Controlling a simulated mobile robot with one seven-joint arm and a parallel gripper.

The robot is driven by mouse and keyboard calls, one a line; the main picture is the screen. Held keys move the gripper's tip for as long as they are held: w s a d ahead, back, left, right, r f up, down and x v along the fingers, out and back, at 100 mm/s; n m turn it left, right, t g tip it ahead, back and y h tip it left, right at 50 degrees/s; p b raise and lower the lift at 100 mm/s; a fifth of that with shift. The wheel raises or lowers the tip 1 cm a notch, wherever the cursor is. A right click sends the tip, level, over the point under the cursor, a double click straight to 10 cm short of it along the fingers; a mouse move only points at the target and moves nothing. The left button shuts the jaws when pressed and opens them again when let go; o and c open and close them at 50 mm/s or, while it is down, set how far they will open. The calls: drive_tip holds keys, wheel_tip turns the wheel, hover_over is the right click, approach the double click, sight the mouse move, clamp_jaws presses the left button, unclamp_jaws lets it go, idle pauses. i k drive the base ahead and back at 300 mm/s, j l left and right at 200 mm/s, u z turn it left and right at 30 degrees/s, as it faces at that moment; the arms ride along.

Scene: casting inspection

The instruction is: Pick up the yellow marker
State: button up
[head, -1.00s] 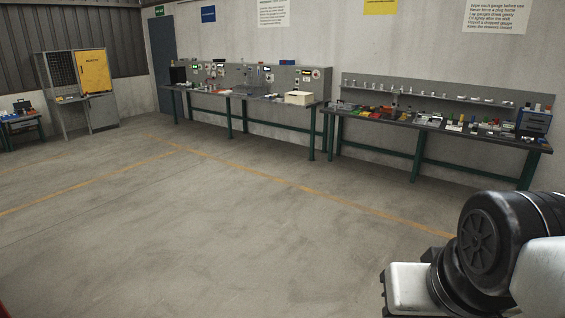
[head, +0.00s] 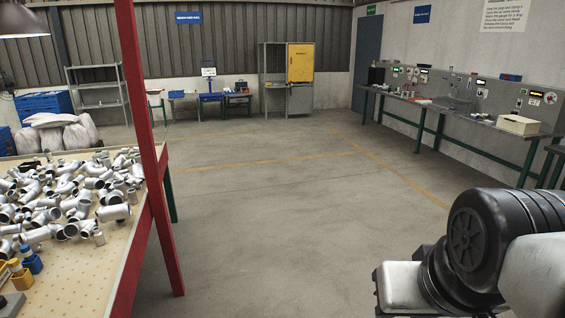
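I cannot make out a yellow marker in the head view. Small yellow and blue items (head: 31,261) stand at the near left edge of the table with castings; I cannot tell what they are. My gripper is out of the picture. Only a black and white part of my own arm shows at the lower right.
A table (head: 97,262) with a heap of grey pipe castings (head: 66,195) and a red post (head: 143,120) stands close on the left. A test bench (head: 476,135) runs along the right wall. A yellow-doored cabinet (head: 301,64) stands at the back. The middle floor (head: 285,215) is clear.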

sight(15, 266)
drive_tip(key=i+u, duration=0.4)
drive_tip(key=i, duration=0.3)
drive_tip(key=i+l+u, duration=0.1)
drive_tip(key=i+u, duration=0.35)
drive_tip(key=i, duration=0.3)
drive_tip(key=i+u, duration=0.3)
drive_tip(key=u, duration=0.15)
drive_tip(key=i+l+u, duration=0.1)
drive_tip(key=i+u, duration=0.25)
drive_tip(key=u, duration=0.15)
drive_tip(key=i+l+u, duration=0.2)
drive_tip(key=u, duration=0.25)
drive_tip(key=i+l+u, duration=0.15)
drive_tip(key=i+u, duration=0.3)
drive_tip(key=i+l+u, duration=0.25)
drive_tip(key=u, duration=0.25)
drive_tip(key=i+l+u, duration=0.25)
drive_tip(key=l+u, duration=0.2)
